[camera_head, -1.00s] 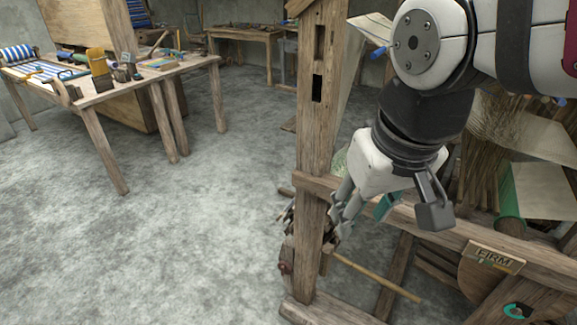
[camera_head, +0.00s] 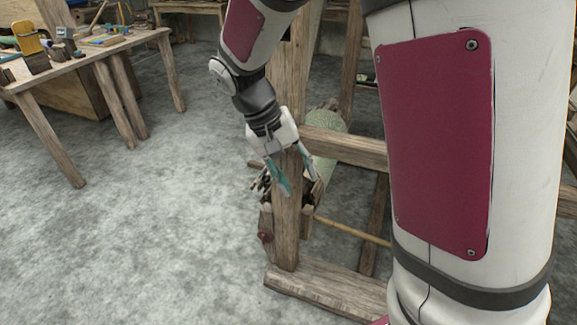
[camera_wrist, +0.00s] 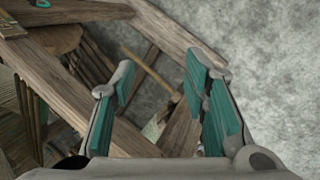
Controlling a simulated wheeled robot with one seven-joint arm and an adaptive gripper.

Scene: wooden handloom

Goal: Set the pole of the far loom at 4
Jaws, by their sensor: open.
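The wooden loom frame has an upright post (camera_head: 289,215) in the middle of the head view. A thin light-wood pole (camera_head: 352,229) runs rightward and down from low on the post; a thin rod (camera_wrist: 147,68) also shows in the wrist view. My gripper (camera_head: 296,177) is open beside the upper part of the post, pointing down, with a teal-padded finger in front of it. In the wrist view my gripper (camera_wrist: 165,90) has its two fingers apart, with wooden parts beyond the gap. Whether it touches the post I cannot tell. No number 4 is readable.
A pale green roll (camera_head: 328,138) sits behind the post. A cross beam (camera_head: 350,148) and a foot beam (camera_head: 325,290) run right. A dark gear-like part (camera_head: 263,183) is left of the post. My arm hides the right side. A workbench (camera_head: 75,62) stands left; the floor between is clear.

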